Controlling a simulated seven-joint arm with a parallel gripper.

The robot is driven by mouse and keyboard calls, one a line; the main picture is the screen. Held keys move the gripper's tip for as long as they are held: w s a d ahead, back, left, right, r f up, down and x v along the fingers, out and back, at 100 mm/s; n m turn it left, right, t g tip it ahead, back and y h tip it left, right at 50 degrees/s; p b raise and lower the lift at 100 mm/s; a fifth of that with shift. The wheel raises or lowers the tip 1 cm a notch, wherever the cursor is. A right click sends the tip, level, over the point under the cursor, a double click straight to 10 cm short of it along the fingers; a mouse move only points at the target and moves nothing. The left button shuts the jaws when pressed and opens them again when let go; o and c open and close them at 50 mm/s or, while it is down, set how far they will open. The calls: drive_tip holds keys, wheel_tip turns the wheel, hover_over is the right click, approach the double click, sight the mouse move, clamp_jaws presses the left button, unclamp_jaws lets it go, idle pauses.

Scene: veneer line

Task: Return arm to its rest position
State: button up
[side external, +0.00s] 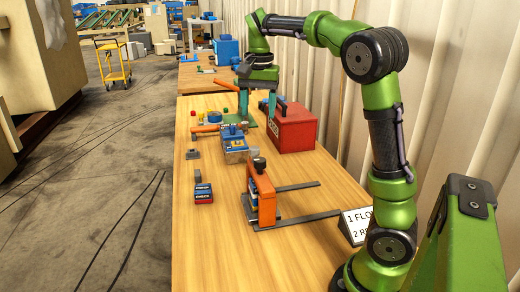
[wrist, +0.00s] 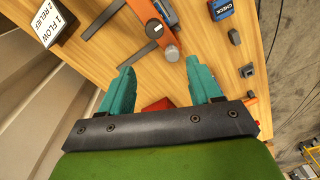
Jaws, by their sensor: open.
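My gripper (side external: 258,110) is open above the wooden bench (side external: 215,255), near the red toolbox (side external: 292,130) with a dark handle. One teal finger overlaps the toolbox's left end in the side view; I cannot tell whether they touch. In the wrist view the two teal fingers of my gripper (wrist: 160,72) are spread apart with nothing held between them. A bit of red shows between their bases there. My arm is bent in an arch over the right side of the bench.
An orange clamp (side external: 265,195) with grey bars, a blue-and-grey block (side external: 235,147) and a small blue-red box (side external: 203,193) lie nearer on the bench. A sign (side external: 357,225) stands by my base. A corrugated wall (side external: 440,100) runs along the right. The bench's front left is clear.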

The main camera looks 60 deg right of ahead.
drive_tip(key=s+a+f+n+t+y, duration=0.1)
drive_tip(key=s+a+f+n+t, duration=0.2)
drive_tip(key=s+a+n, duration=0.2)
drive_tip(key=s+a+f+n+t+y, duration=0.1)
drive_tip(key=s+a+f+n+t, duration=0.2)
drive_tip(key=a, duration=1.1)
drive_tip(key=s+n, duration=0.2)
drive_tip(key=s, duration=0.3)
drive_tip(key=shift+s+f+t, duration=0.2)
drive_tip(key=shift+s+t, duration=0.2)
